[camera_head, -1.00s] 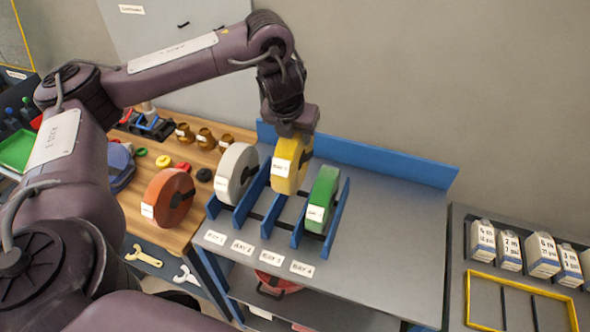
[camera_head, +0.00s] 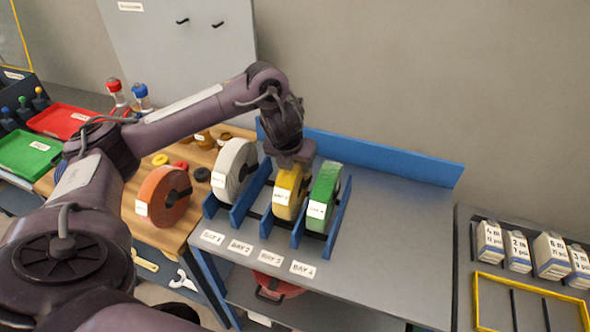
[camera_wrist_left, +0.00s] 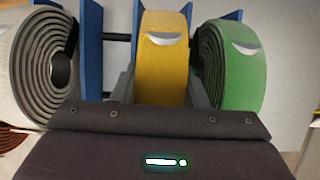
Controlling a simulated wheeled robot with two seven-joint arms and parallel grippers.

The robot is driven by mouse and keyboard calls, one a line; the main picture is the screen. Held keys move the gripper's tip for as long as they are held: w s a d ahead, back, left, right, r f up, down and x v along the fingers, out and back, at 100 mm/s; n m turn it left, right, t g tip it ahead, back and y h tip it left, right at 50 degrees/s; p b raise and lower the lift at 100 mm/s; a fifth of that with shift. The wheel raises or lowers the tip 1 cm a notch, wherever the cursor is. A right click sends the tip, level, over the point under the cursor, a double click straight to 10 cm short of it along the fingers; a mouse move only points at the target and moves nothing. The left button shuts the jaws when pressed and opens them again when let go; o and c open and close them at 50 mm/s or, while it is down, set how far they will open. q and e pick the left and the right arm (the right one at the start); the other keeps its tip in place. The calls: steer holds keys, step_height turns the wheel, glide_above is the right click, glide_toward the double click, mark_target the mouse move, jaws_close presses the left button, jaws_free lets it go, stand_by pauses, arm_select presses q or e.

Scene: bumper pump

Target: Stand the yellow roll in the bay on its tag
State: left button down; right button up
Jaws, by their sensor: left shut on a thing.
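My left gripper (camera_head: 291,163) is shut on the yellow roll (camera_head: 289,190), holding it from above. The roll is upright, its white tag facing front, too small to read surely. Its lower part is between blue dividers of the rack, between the white roll (camera_head: 233,168) and the green roll (camera_head: 325,190). I cannot tell whether it touches the bottom. In the left wrist view the yellow roll (camera_wrist_left: 162,65) lies between my fingers, with the green roll (camera_wrist_left: 232,65) to the right. The front bay labels include BAY 3 (camera_head: 270,261) and BAY 4 (camera_head: 304,269). My right gripper is not in view.
An orange roll (camera_head: 164,196) stands on the wooden bench to the left. A blue back rail (camera_head: 390,160) runs behind the rack. The grey tabletop (camera_head: 395,235) right of the rack is clear. Numbered white boxes (camera_head: 518,252) stand farther right.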

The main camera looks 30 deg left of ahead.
arm_select(q)
steer(key=shift+w+f, duration=0.1)
steer(key=shift+f, duration=0.35)
steer(key=c, duration=1.3)
jaws_free()
steer(key=shift+f, duration=0.2)
steer(key=o, duration=0.5)
steer(key=shift+c, duration=0.2)
steer(key=shift+r, duration=0.1)
